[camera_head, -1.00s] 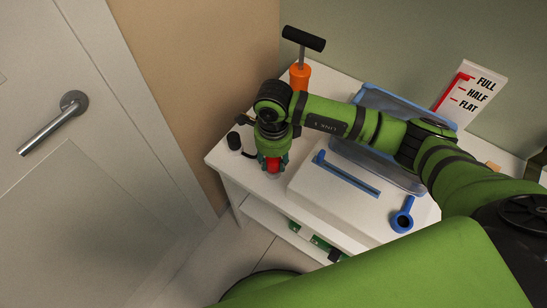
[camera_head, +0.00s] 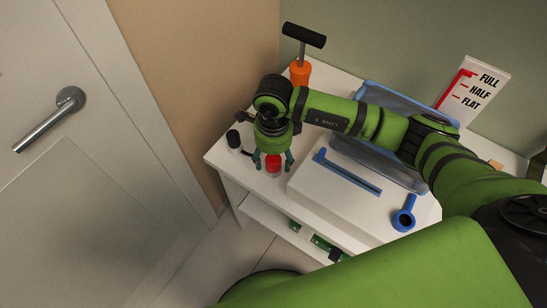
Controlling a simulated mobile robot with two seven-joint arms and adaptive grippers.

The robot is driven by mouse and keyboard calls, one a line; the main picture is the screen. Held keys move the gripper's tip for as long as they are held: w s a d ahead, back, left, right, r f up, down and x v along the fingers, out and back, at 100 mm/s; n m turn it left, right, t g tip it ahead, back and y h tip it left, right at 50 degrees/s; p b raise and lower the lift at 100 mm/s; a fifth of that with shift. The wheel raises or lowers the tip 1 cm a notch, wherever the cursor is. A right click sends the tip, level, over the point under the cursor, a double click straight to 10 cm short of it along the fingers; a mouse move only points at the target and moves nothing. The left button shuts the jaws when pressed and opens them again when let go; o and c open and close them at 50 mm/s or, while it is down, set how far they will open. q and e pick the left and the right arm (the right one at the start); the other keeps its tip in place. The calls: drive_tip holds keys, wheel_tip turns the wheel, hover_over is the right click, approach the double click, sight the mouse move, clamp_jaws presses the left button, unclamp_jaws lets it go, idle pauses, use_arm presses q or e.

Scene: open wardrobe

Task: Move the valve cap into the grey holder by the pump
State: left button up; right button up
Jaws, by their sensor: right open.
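My right gripper (camera_head: 273,164) points down over the front left of the white cabinet top, with its green fingers open. A small red piece (camera_head: 273,161), which looks like the valve cap, stands between the spread fingers with a pale ring at its foot. I cannot tell whether that ring is part of a holder. The pump (camera_head: 301,73), orange with a black T-handle, stands upright at the back left of the top, behind the gripper. No grey holder shows clearly; my gripper and arm cover part of the top near the pump. My left gripper is out of view.
A black-topped cylinder (camera_head: 234,139) stands left of the gripper. A FULL/HALF/FLAT sign (camera_head: 475,90) stands behind.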

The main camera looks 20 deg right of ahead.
sight(273, 158)
wheel_tip(273, 158, up, 11)
idle(0.3)
drive_tip(key=shift+f, duration=0.1)
idle(0.4)
